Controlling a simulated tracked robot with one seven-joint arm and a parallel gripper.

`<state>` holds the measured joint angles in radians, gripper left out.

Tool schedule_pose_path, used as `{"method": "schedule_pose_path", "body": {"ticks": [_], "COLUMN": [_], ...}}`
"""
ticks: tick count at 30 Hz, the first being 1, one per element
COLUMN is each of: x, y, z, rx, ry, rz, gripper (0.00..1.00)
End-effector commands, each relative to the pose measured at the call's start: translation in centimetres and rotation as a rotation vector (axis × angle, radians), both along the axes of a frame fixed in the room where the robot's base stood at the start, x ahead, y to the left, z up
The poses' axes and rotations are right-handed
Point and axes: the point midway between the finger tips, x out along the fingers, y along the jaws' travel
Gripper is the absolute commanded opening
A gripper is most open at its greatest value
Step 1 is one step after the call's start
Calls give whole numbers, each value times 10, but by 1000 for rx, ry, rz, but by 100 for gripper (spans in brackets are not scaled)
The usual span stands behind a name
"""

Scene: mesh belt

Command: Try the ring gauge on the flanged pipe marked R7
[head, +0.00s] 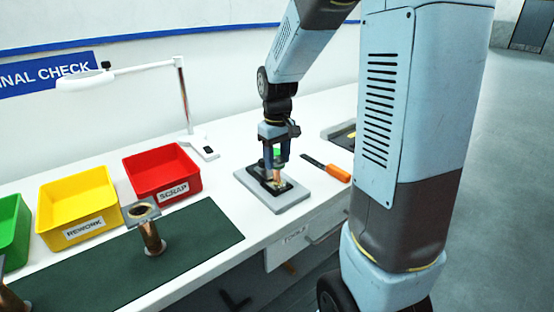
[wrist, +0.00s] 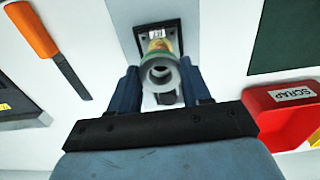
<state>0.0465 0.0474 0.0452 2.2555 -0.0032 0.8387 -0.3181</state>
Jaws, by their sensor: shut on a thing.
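My gripper (head: 275,155) points down over a grey slab (head: 290,207) on the bench. It is shut on a short hollow grey-green piece, which looks like the ring gauge (wrist: 160,72); its open bore faces the wrist camera. A copper-orange part (head: 277,177) shows just below the fingers, above a black square plate (wrist: 151,34). I cannot tell whether the held piece touches what lies under it. A copper flanged pipe (head: 151,238) with its flange on top stands on the dark green mat (head: 205,228). No R7 mark is readable.
Green (head: 11,232), yellow REWORK (head: 88,222) and red SCRAP (head: 164,177) bins line the back. A lamp (head: 186,100) stands behind. An orange-handled tool (head: 338,173) lies right of the slab. Part of another copper piece (head: 10,299) shows at lower left. The mat's right part is clear.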

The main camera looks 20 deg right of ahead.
Motion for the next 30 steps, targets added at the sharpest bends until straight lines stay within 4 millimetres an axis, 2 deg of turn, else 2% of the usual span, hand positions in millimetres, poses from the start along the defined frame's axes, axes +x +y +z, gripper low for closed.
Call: {"method": "schedule_pose_path", "body": {"ticks": [13, 30], "x": [0, 1], "y": [0, 0], "z": [4, 40], "rx": [0, 0], "ry": [-1, -2], "rz": [0, 0], "gripper": [11, 11]}}
